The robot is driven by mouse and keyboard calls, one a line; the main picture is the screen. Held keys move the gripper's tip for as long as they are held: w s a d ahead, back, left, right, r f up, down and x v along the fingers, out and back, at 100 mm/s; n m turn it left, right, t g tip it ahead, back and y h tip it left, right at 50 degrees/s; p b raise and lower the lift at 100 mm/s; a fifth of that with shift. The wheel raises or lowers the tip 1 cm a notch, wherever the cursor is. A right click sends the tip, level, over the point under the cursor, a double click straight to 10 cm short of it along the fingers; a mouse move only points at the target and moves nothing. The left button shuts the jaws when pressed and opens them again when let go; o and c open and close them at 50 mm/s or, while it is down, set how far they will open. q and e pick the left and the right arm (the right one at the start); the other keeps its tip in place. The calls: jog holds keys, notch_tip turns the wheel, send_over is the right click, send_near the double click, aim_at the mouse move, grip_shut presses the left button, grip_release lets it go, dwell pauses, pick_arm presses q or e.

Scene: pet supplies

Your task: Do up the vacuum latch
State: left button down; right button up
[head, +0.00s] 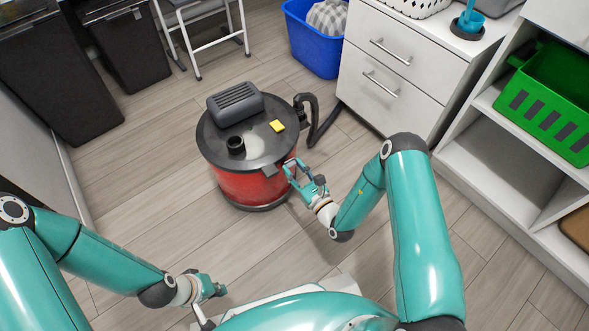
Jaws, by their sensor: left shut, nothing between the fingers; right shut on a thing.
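The vacuum (232,184) stands upright on the floor, with a red drum and a dark lid (215,150). A small dark latch (270,171) sits at the lid's rim on the side facing my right arm. My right gripper (289,169) is at the rim beside it, its fingers shut on what looks like the latch. The fingers partly hide the contact, and the latch's exact position is too small to tell. My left gripper (219,290) is shut and empty, low at the front left, well away from the vacuum.
A black hose (313,125) curves off behind the vacuum, near a white drawer cabinet (385,75). A yellow piece (277,126) lies on the lid. A blue bin (312,48) and a white-framed stool (200,45) stand behind. Floor left of the vacuum is clear.

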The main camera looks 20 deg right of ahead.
grip_shut()
jog(key=r+g+p, duration=0.1)
jog(key=p, duration=0.2)
jog(key=w+r+g+p, duration=0.1)
jog(key=p, duration=0.2)
jog(key=shift+a+h+p, duration=0.2)
jog(key=shift+h+p, duration=0.1)
jog(key=shift+p, duration=0.1)
jog(key=shift+w+f+g+p, duration=0.1)
jog(key=shift+w+g+p, duration=0.1)
jog(key=shift+g+p, duration=0.2)
jog(key=shift+w+f, duration=0.1)
jog(key=shift+f, duration=0.2)
jog(key=o, duration=1)
grip_release()
